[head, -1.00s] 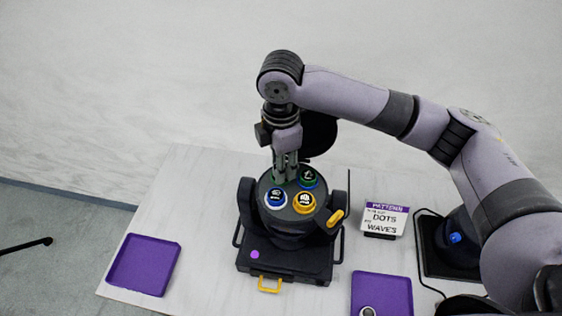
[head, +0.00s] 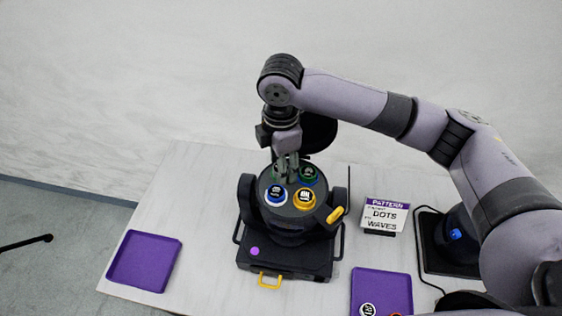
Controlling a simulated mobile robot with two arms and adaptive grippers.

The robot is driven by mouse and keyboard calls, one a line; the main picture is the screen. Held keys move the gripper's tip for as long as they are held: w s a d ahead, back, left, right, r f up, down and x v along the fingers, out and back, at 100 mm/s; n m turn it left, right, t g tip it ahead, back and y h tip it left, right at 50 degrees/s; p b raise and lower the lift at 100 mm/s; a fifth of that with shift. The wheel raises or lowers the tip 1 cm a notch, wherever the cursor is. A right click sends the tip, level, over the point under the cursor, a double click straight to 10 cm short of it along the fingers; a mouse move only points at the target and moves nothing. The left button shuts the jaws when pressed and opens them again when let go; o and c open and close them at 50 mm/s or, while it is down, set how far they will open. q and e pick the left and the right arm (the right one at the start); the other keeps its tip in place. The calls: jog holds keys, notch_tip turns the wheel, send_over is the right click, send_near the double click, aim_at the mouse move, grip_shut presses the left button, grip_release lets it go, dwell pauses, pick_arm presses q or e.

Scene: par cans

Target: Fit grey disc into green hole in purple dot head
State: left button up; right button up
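The purple dot head is a black stage-light head on a dark base with a purple dot (head: 255,251). Its round top face (head: 287,208) carries a blue ring (head: 276,196), a yellow ring (head: 304,199) and a green ring (head: 309,174), each with a dark marked centre. My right gripper (head: 287,180) points down at the back left of this face, its fingertips at or just above it. I cannot make out a grey disc between the fingers, nor the spot under them. My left gripper is not in view.
An empty purple tray (head: 144,262) lies at the left. Another purple tray (head: 382,286) at the front right holds round pieces, cut by the frame edge. A pattern sign (head: 384,215) stands right of the head. A black base (head: 447,250) with a cable is further right.

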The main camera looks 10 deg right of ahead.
jog(key=shift+o, duration=0.5)
notch_tip(320, 180, up, 12)
dwell(0.3)
